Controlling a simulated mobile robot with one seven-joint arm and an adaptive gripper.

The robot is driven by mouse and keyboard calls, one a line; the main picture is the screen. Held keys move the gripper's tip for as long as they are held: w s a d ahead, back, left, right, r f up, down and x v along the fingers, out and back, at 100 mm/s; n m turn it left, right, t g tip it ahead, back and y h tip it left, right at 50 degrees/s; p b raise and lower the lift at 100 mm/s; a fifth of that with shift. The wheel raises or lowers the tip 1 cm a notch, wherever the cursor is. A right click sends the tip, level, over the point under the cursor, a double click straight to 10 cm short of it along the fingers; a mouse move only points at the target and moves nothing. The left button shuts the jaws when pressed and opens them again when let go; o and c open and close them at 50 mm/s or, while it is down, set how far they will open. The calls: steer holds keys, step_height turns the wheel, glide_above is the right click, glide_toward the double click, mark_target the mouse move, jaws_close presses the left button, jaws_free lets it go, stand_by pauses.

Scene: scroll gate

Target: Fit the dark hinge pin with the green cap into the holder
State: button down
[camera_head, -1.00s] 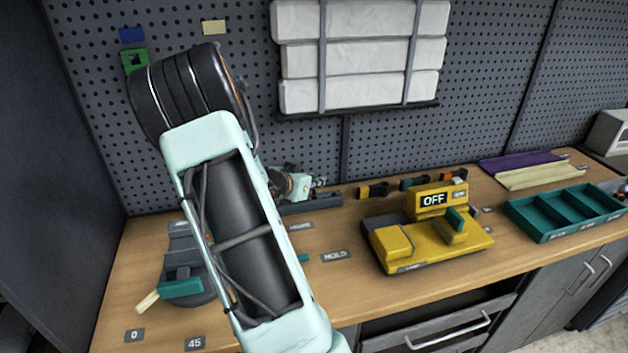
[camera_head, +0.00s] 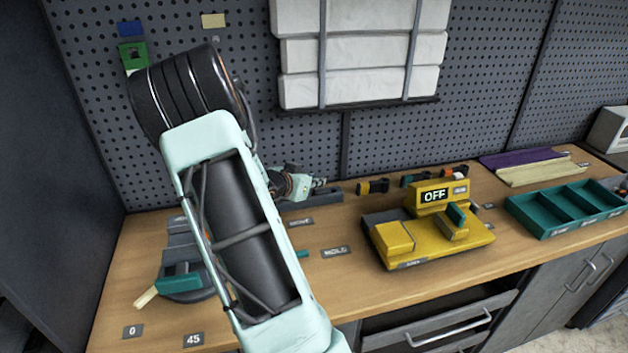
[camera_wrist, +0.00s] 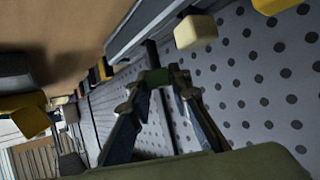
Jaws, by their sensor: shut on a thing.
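My gripper (camera_head: 318,183) is over the back of the bench, near the pegboard, mostly behind my own arm in the head view. In the wrist view my gripper (camera_wrist: 155,84) is closed on a small piece with a dark green part (camera_wrist: 155,76). A dark end (camera_wrist: 152,52) extends beyond the fingertips towards a grey rail (camera_wrist: 150,22). This looks like the hinge pin with its green cap. The grey rail (camera_head: 318,195) lies just below the gripper in the head view. I cannot tell whether it is the holder, or whether the pin touches it.
A yellow device (camera_head: 400,243) reading OFF stands right of my arm. A teal compartment tray (camera_head: 565,212) is at the far right. Several coloured clips (camera_head: 372,187) lie along the back. A grey tool with a teal handle (camera_head: 180,284) is at left, partly hidden.

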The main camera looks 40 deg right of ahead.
steer(key=shift+f+b, duration=0.35)
steer(key=shift+f, duration=0.25)
steer(key=c, duration=1.7)
jaws_free()
steer(key=v, duration=1.2)
